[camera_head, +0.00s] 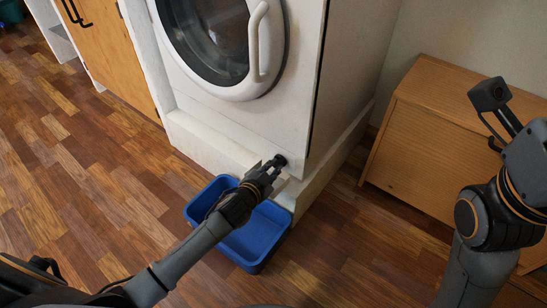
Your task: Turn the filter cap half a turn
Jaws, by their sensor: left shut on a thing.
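The filter cap (281,159) is a small dark round piece low on the front of the white washing machine (225,122), near its right corner. My left gripper (273,165) reaches it from the lower left and is shut on it. The fingers cover much of the cap, so its turn angle cannot be read.
A blue tray (262,233) lies on the wooden floor below the cap, under my left forearm. A wooden cabinet (425,135) stands to the right of the machine. Wooden cupboard doors (108,40) are at the upper left. The floor at left is clear.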

